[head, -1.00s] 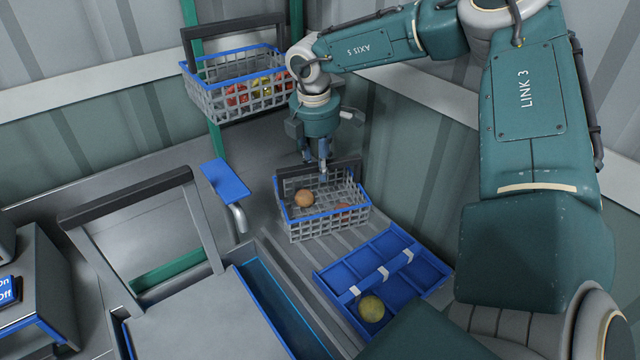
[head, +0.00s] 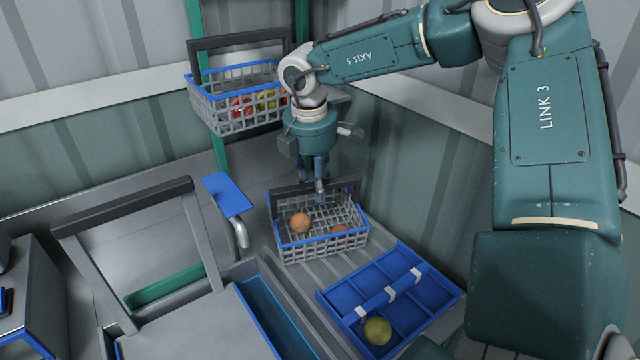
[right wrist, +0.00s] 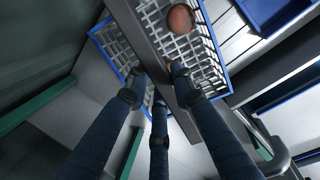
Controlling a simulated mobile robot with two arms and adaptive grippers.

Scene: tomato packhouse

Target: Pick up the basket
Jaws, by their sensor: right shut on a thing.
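The grey wire basket (head: 320,252) with a blue rim stands near the middle of the head view, on a ribbed grey surface. An orange-brown fruit and a redder one lie in it. Its dark handle (head: 345,186) is up. My right gripper (head: 319,190) reaches down from above and is shut on the handle. In the right wrist view the fingers (right wrist: 158,88) close around the dark handle bar (right wrist: 150,40), with the basket's mesh (right wrist: 195,50) and one round fruit behind it. My left gripper is not in view.
A second basket (head: 236,112) with red and yellow fruit hangs or stands higher at the back left. A blue divided tray (head: 410,312) with a yellow-green fruit (head: 377,330) lies in front right of the basket. A blue pad (head: 228,194) stands at its left.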

